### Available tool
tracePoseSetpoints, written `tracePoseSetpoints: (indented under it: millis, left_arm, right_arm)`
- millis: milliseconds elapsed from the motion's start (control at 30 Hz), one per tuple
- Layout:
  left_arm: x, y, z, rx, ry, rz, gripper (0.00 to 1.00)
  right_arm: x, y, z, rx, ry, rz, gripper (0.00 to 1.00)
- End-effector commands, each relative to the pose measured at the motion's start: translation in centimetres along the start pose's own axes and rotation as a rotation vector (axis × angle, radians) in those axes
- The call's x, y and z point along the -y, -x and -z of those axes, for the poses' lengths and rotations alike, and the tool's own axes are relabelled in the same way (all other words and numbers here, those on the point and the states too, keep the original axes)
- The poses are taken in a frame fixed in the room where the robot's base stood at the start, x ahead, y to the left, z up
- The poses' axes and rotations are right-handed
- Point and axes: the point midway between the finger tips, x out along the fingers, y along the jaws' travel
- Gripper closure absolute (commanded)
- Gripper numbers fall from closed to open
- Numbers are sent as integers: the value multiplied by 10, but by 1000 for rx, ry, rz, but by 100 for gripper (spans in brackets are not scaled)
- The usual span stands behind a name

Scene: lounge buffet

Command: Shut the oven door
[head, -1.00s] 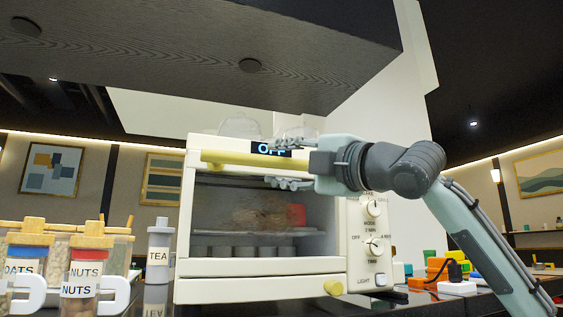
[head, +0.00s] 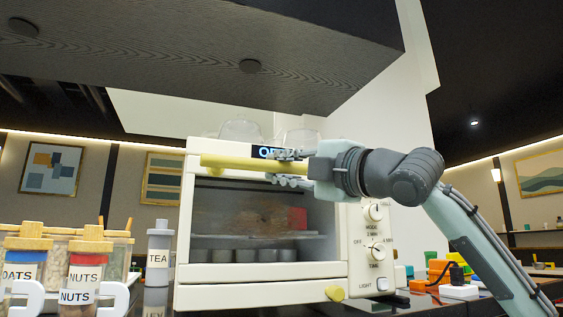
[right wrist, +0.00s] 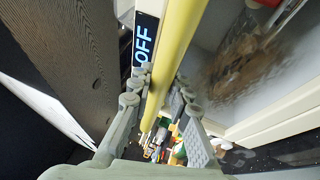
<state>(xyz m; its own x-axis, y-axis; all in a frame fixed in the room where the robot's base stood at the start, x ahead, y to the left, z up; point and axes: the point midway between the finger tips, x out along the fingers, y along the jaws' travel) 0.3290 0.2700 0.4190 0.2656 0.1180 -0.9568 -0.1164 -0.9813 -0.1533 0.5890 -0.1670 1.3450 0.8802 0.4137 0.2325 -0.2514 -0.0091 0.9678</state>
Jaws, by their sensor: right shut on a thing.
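The cream oven (head: 260,297) stands on the counter. Its glass door (head: 215,222) is upright across the front, and I cannot tell whether it is fully shut. The yellow door handle (head: 235,164) runs along the door's top edge. My right gripper (head: 288,168) is shut on the right part of this handle, one finger above and one below. In the right wrist view the handle (right wrist: 178,50) passes between the fingers (right wrist: 158,105). The display beside it reads OFF. My left gripper is not in view.
Jars of nuts (head: 84,275) and oats (head: 25,275) and a tea canister (head: 158,255) stand left of the oven. Two knobs (head: 376,212) are on its right panel. Coloured blocks (head: 440,272) lie to the right. A dark cabinet (head: 200,60) hangs above.

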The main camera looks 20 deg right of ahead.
Motion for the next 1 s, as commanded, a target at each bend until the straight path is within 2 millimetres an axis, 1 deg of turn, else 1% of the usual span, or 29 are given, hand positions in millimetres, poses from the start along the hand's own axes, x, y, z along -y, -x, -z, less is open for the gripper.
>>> tracePoseSetpoints:
  millis: [33, 67, 167, 200, 367, 633, 767, 867, 1000]
  left_arm:
    - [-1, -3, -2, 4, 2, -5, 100]
    - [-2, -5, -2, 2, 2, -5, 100]
    - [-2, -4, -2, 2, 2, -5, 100]
    - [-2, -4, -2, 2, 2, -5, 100]
    - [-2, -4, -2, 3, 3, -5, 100]
    - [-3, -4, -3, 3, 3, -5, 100]
    - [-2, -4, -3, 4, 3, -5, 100]
    - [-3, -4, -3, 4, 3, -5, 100]
    - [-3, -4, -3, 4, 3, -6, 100]
  right_arm:
    - [-3, -2, -2, 2, 1, 1, 100]
    - [-1, -1, -1, 2, 1, 0, 100]
    - [0, -1, -1, 2, 0, 0, 100]
    - [0, -1, -1, 2, 0, 0, 81]
    - [0, -1, -1, 1, 0, 0, 62]
    - [0, -1, -1, 1, 0, 0, 61]
    - [0, 6, -1, 1, 1, 0, 61]
    - [0, 21, -2, 3, 2, -1, 61]
    - [0, 51, -2, 5, 3, 0, 61]
